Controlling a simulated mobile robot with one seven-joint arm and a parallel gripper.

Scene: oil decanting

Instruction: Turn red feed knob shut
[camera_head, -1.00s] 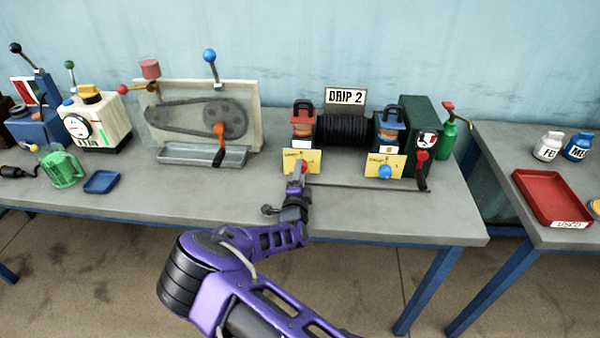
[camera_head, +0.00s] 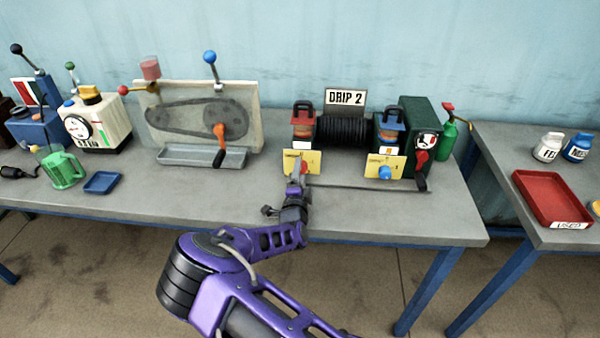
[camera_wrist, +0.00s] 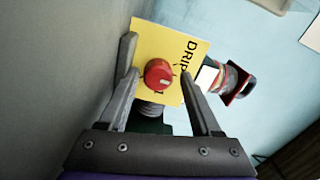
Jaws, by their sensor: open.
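The red feed knob (camera_wrist: 159,74) sits on a yellow plate (camera_wrist: 146,40) lettered "DRIP". In the wrist view the knob lies between the two fingers of my gripper (camera_wrist: 160,72), with a gap on both sides. My gripper is open and reaches up to the plate. In the head view the red knob (camera_head: 304,168) is partly hidden by my gripper (camera_head: 297,170) in front of the left yellow plate (camera_head: 313,158). A small pale mark shows on the knob's face in the wrist view.
A second yellow plate with a blue knob (camera_head: 385,172) stands to the right.

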